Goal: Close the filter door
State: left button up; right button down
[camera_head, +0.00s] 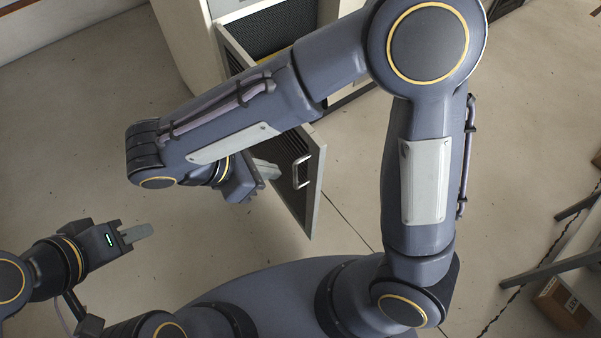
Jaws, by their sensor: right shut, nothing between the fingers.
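The filter door (317,180) stands swung open from the pale cabinet. It has a light frame, a dark panel and a silver handle (302,171) near its free edge. My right arm crosses over the door and hides its middle. My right gripper (269,171) is shut and empty, just left of the handle, close to the door's face; I cannot tell whether it touches. The dark filter opening (275,30) shows at the top, partly behind my arm. My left gripper (138,233) is at the lower left, away from the door; its pale fingers overlap in this view.
The cabinet (187,40) stands at the top, behind the door. The floor (80,130) on the left is clear. A cardboard box (563,302) and dark metal legs (545,273) are at the lower right. A cable runs along the floor there.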

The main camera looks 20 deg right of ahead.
jog(key=a+f+n+t, duration=0.1)
jog(key=a+f, duration=0.1)
jog(key=b, duration=0.3)
send_near(317, 168)
jog(key=shift+h, duration=0.3)
jog(key=shift+x, duration=2.95)
jog(key=shift+a+f, duration=0.15)
